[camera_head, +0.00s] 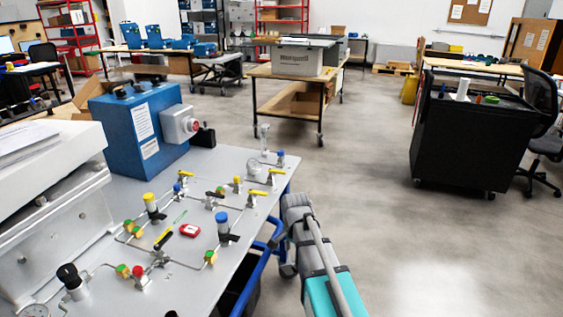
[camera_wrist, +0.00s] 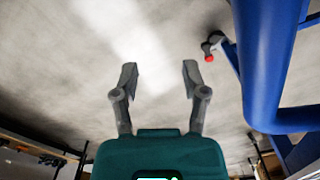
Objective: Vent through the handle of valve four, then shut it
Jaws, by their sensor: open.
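My gripper (camera_wrist: 158,82) shows in the wrist view, its two grey fingers apart with nothing between them. Behind them is bare floor, with a blue tube close on the right. In the head view my arm hangs beside the right edge of the grey panel table, and the fingers are not visible.
The grey table (camera_head: 240,265) has a blue tubular frame (camera_head: 257,268) along its right side, close to my arm. A blue box (camera_head: 143,120) stands at its back. A red object (camera_head: 189,231) lies among the pipes. A black cart (camera_head: 470,140) stands right; the floor (camera_head: 440,250) between is clear.

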